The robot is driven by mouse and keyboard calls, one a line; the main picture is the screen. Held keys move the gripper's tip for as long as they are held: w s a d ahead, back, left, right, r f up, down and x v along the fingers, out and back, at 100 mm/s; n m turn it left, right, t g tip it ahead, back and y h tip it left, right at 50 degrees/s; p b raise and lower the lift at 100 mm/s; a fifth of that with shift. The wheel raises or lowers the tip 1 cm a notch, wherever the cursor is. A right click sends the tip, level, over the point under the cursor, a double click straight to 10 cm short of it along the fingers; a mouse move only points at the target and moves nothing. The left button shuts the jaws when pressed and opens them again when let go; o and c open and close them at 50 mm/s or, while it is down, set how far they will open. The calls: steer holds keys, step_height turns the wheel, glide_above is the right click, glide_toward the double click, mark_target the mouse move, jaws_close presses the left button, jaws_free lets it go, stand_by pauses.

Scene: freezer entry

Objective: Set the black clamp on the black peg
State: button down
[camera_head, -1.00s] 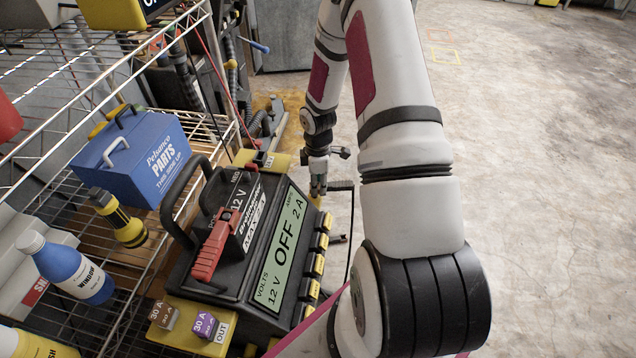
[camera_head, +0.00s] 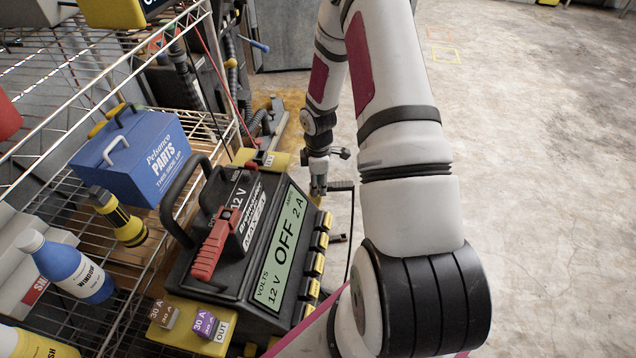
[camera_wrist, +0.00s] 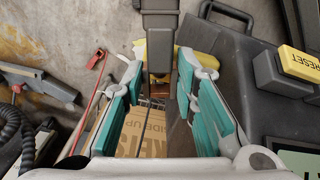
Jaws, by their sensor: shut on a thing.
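In the wrist view, my gripper (camera_wrist: 160,62) has its teal-padded fingers on either side of a dark grey-black piece, which I take to be the black clamp (camera_wrist: 160,35). The yellow end of the charger shows behind it. In the head view, my gripper (camera_head: 318,182) is small, pointing down by the far right corner of the black battery charger (camera_head: 225,285). The clamp is hard to make out there. A red clamp (camera_head: 212,248) sits on the charger's near side. I cannot clearly make out the black peg in either view.
The charger stands at the edge of a wire shelf (camera_head: 130,290). A blue parts box (camera_head: 140,160), a yellow-black flashlight (camera_head: 120,218) and a blue bottle (camera_head: 70,270) are to its left.

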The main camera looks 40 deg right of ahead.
steer(key=shift+f+b, duration=0.65)
steer(key=shift+f, duration=0.5)
steer(key=c, duration=1.2)
jaws_free()
steer(key=shift+r, duration=0.1)
step_height(320, 180, up, 12)
